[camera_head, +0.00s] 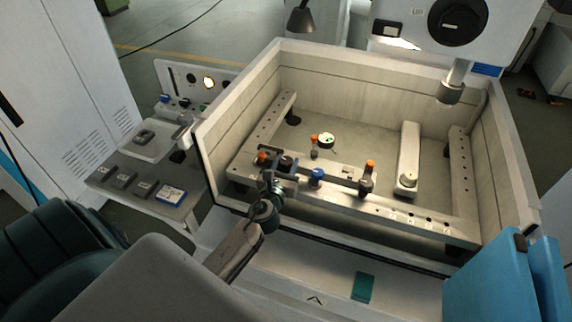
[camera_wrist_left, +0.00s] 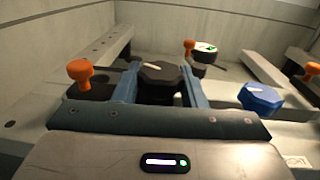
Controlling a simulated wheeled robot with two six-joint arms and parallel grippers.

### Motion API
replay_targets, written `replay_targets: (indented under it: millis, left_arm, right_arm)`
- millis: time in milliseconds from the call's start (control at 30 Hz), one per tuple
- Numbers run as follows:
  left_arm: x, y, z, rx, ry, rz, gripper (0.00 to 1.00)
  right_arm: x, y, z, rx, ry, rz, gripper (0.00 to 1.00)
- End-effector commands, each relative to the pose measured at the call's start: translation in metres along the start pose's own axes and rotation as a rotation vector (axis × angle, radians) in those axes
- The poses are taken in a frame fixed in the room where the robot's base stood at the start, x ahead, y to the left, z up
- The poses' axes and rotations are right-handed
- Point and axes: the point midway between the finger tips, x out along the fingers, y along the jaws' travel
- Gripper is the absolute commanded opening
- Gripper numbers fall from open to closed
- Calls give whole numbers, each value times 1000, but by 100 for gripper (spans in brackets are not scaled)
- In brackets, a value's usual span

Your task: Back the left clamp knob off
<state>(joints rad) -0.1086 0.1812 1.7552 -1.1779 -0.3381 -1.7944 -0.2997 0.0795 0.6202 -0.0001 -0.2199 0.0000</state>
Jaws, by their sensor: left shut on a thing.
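The left clamp knob (camera_wrist_left: 160,74) is a black, many-sided knob with a pale pointer line on top. It sits on the clamp at the left end of the front rail and also shows in the head view (camera_head: 286,162). My left gripper (camera_wrist_left: 160,88) has its two blue fingers on either side of the knob and is shut on it. In the head view my left gripper (camera_head: 281,174) reaches the knob from the front, partly hiding it. The pale line points up and left in the wrist view. My right gripper is not in view.
Orange-topped posts stand left of the knob (camera_wrist_left: 80,72), behind it (camera_wrist_left: 189,44) and farther right (camera_head: 370,165). A blue knob (camera_wrist_left: 262,98) is close on the right. The tank wall (camera_head: 222,192) surrounds the rails. A nozzle (camera_head: 452,90) hangs at the right.

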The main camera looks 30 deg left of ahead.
Motion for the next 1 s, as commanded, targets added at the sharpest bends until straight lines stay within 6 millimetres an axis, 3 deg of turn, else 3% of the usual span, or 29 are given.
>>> replay_targets:
  millis: [433, 1000]
  left_arm:
    - [1, -1, 2, -2, -5, 279, 15]
    - [0, 0, 3, 0, -5, 341, 15]
  right_arm:
    - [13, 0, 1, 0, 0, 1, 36]
    - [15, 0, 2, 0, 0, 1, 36]
